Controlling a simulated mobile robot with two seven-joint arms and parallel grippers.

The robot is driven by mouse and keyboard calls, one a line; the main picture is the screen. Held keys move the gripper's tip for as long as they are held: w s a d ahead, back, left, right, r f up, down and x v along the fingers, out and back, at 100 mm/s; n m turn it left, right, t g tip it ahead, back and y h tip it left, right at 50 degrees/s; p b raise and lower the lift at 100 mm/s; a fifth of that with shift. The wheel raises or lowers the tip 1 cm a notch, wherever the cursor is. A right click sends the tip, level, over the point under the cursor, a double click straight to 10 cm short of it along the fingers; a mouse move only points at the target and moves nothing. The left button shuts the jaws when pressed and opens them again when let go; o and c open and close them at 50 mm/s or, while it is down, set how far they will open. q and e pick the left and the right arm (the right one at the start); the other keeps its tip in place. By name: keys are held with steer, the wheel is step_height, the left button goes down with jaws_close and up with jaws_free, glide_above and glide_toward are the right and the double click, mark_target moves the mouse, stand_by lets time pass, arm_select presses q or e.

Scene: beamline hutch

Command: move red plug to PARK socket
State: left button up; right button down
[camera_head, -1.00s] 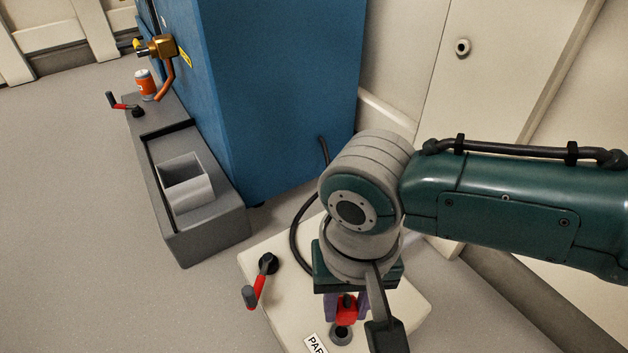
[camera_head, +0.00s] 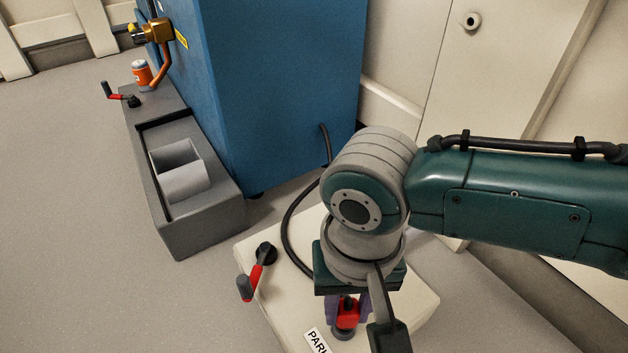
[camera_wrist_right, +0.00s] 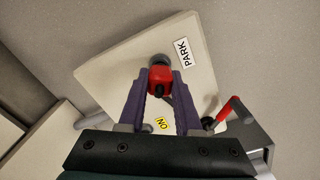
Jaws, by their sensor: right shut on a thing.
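The red plug (camera_head: 347,312) is held between the purple fingers of my right gripper (camera_head: 346,314). In the right wrist view the red plug (camera_wrist_right: 160,79) sits between the fingertips of my right gripper (camera_wrist_right: 161,80), which is shut on it. The grey round PARK socket (camera_head: 343,334) is directly under the plug, and the plug covers most of its opening. The socket also shows in the right wrist view (camera_wrist_right: 158,60), beside the PARK label (camera_wrist_right: 183,53). I cannot tell how deep the plug sits. My left gripper is not in view.
The pale box (camera_head: 283,306) carries a red-handled lever (camera_head: 257,272) left of my gripper. A black cable (camera_head: 288,229) curves behind toward the blue cabinet (camera_head: 270,90).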

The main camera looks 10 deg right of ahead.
steer(key=shift+f, duration=0.55)
stand_by(0.4)
steer(key=c, duration=0.5)
jaws_free()
steer(key=shift+r, duration=0.1)
